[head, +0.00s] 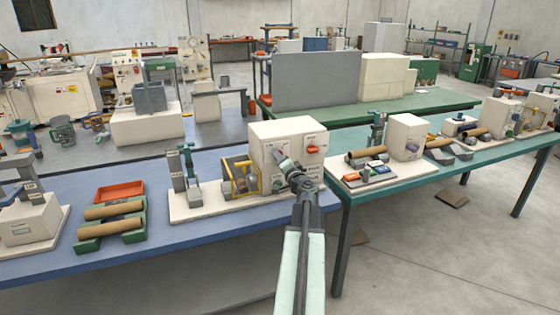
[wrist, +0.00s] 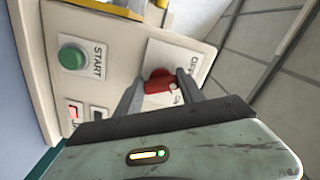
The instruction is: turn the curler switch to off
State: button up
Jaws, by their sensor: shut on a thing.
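The curler switch is a red knob (wrist: 157,84) on a white plate marked OFF and ON, on the cream machine panel. A pale dot on the knob lies on its right side, close to the ON mark; OFF is higher up the plate. My gripper (wrist: 160,75) has one finger on each side of the knob and is shut on it. In the head view my gripper (head: 286,165) reaches the front of the cream machine (head: 283,130) and hides the switch there.
A green START button (wrist: 73,57) and a small red rocker (wrist: 75,112) sit left of the switch. In the head view an orange-red knob (head: 312,149) is on the same front, and a yellow guard frame (head: 240,178) stands left. Other bench machines flank it.

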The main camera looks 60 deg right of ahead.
jog(key=shift+s+f+n, duration=0.1)
jog(key=shift+n, duration=1)
jog(key=o, duration=1.4)
jog(key=shift+c, duration=0.2)
jog(key=v, duration=0.7)
jog(key=shift+s+a, duration=0.25)
jog(key=shift+s, duration=0.05)
